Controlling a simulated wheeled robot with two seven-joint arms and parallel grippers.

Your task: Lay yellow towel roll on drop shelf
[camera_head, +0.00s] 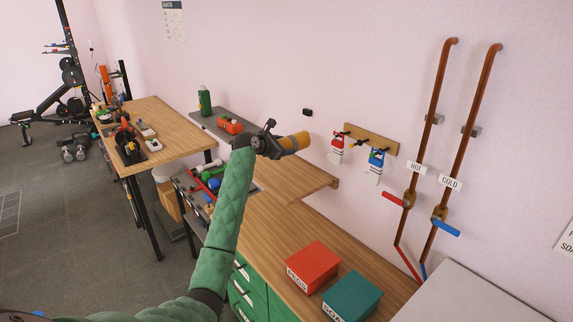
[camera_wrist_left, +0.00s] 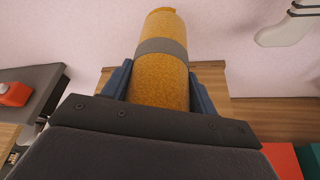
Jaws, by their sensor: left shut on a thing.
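The yellow towel roll (camera_head: 297,142) with a grey band is in my left gripper (camera_head: 279,145). In the left wrist view the roll (camera_wrist_left: 162,88) lies between the two blue fingers of the gripper (camera_wrist_left: 160,85) and points away toward the wall. The wooden wall shelf (camera_head: 300,183), which looks like the drop shelf, is below the roll in the head view. It also shows behind the roll in the left wrist view (camera_wrist_left: 260,111). The roll appears held above it, but the height gap is hard to tell. My right gripper is not in view.
A grey shelf (camera_head: 207,121) with a green bottle (camera_head: 205,101) and a red-orange item (camera_head: 230,125) is left of the gripper. A red box (camera_head: 313,264) and a teal box (camera_head: 351,297) stand on the lower counter.

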